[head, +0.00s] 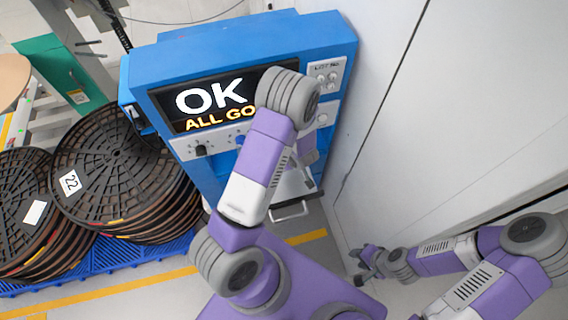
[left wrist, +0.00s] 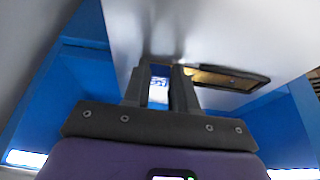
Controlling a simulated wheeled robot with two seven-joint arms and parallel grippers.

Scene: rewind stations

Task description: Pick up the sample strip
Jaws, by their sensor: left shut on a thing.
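The blue machine (head: 250,45) shows "OK" and "ALL GO" on its screen. My left arm reaches across its front, and my left gripper is largely hidden behind that arm in the head view. In the left wrist view my left gripper (left wrist: 160,92) is shut on a small white-and-blue printed piece, which looks like the sample strip (left wrist: 158,90). Most of the strip is hidden between the dark fingers. My right gripper (head: 360,264) is low at the right beside the pale wall, its small dark fingers apart and nothing seen between them.
A dark-rimmed slot (left wrist: 232,80) with a yellowish inside lies right of the left fingers in a grey panel. A handle (head: 289,211) sits low on the machine. Stacked black reels (head: 115,165) stand on a blue pallet (head: 165,255) at left. A pale wall (head: 400,130) closes the right.

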